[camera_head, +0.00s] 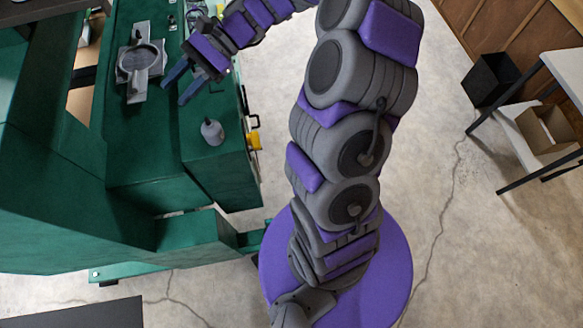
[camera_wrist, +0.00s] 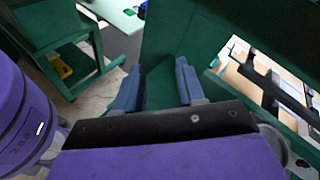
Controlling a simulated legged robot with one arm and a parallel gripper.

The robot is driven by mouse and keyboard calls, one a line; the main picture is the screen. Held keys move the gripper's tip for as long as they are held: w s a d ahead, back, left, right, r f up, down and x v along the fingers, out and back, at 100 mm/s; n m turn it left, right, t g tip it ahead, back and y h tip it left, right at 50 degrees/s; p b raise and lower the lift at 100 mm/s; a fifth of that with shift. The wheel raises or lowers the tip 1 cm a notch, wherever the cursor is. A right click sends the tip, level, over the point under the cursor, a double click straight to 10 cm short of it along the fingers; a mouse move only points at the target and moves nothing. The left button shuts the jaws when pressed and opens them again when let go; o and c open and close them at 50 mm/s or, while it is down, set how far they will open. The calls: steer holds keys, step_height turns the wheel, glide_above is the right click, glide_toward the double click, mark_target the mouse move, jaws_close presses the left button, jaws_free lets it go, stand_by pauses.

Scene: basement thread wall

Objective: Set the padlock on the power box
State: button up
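My gripper (camera_head: 174,93) is open and empty above the green machine's top, between a grey round metal fixture and a small grey bottle-like thing. In the wrist view its two blue fingers (camera_wrist: 158,70) stand apart with only green surface between them. A small yellow thing (camera_head: 254,140) is at the right side of the green cabinet, beside black handle-like parts; a yellow thing also shows in the wrist view (camera_wrist: 62,68). It is too small to tell whether it is the padlock or part of the power box. I cannot clearly make out either one elsewhere.
The green machine (camera_head: 150,185) fills the left. On it are the grey fixture (camera_head: 140,62) and grey bottle-like thing (camera_head: 212,131). A black bin (camera_head: 490,80) and a white table (camera_head: 562,72) with an open cardboard box (camera_head: 548,128) stand right. Concrete floor (camera_head: 455,215) between is clear.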

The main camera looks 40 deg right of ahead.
steer(key=s+n+g+h, duration=0.2)
steer(key=s+n+h, duration=0.65)
steer(key=s, duration=1.05)
steer(key=s+d+f+n+t+h, duration=0.2)
steer(key=s+d+h, duration=0.3)
steer(key=s+d, duration=0.3)
steer(key=shift+s+d+n+h, duration=0.35)
steer(key=shift+s+n, duration=0.1)
steer(key=shift+s, duration=0.35)
steer(key=shift+a, duration=0.4)
steer(key=shift+d, duration=0.2)
steer(key=shift+s, duration=0.1)
